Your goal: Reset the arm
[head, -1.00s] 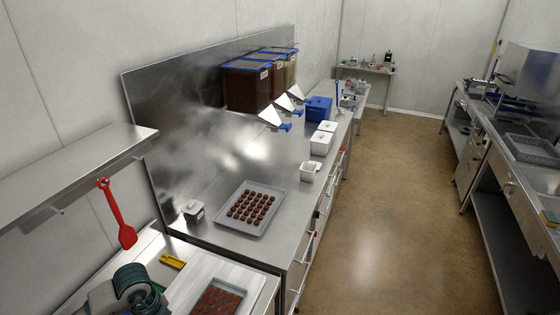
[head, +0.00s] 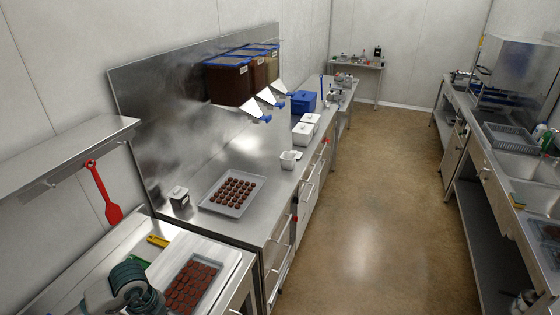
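A rounded grey arm part with dark teal rings (head: 128,280) shows at the bottom left of the head view, in front of the left worktop; it looks like part of my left arm. No fingertips of my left gripper can be made out. My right arm and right gripper are not in view. Nothing held by either gripper can be seen.
Near the arm part lie a tray of dark chocolates (head: 212,267) and a yellow tool (head: 158,241). A red spatula (head: 104,196) hangs from the shelf (head: 70,152). A second chocolate tray (head: 216,207) sits behind. The floor aisle (head: 370,200) is clear.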

